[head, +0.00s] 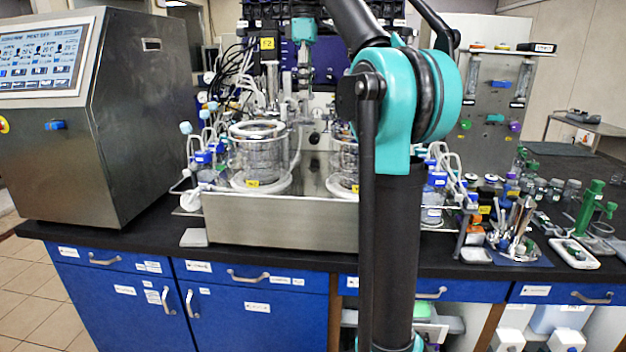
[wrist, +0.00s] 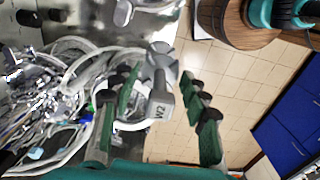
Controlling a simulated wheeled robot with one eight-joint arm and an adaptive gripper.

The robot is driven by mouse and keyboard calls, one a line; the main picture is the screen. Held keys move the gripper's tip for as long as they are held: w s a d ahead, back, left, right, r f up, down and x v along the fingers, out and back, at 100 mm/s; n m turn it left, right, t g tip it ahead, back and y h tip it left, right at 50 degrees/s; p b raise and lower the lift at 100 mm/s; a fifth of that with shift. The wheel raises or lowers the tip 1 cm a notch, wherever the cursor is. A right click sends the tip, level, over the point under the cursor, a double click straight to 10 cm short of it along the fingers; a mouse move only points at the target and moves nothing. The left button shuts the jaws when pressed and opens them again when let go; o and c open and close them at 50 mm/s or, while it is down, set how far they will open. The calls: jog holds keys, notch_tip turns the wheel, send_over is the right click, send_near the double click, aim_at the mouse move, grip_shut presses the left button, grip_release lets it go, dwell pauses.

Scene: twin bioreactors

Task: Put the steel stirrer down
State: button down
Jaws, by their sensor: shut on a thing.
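The steel stirrer (wrist: 161,92) is a grey metal piece marked W2, with a wider bladed end, in the middle of the wrist view. My gripper (wrist: 160,76) has its dark, green-padded fingers on either side of the stirrer and is shut on it. In the head view my gripper (head: 303,72) hangs fingers down above the twin bioreactors, behind the left glass vessel (head: 258,155). The stirrer is too small to make out clearly there. I cannot tell whether it touches anything below.
A steel tray (head: 280,222) holds the left vessel and a right vessel (head: 345,160), partly hidden by my arm. Tubes and cables crowd behind them. A control cabinet (head: 150,120) stands left. Tools in a holder (head: 515,235) and a green stand (head: 590,205) are at right.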

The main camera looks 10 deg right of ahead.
aim_at(306, 115)
notch_tip(306, 115, down, 19)
dwell(0.5)
jog(key=shift+f, duration=0.15)
jog(key=c, duration=0.8)
grip_release()
notch_tip(306, 115, up, 12)
jog(key=shift+r, duration=0.15)
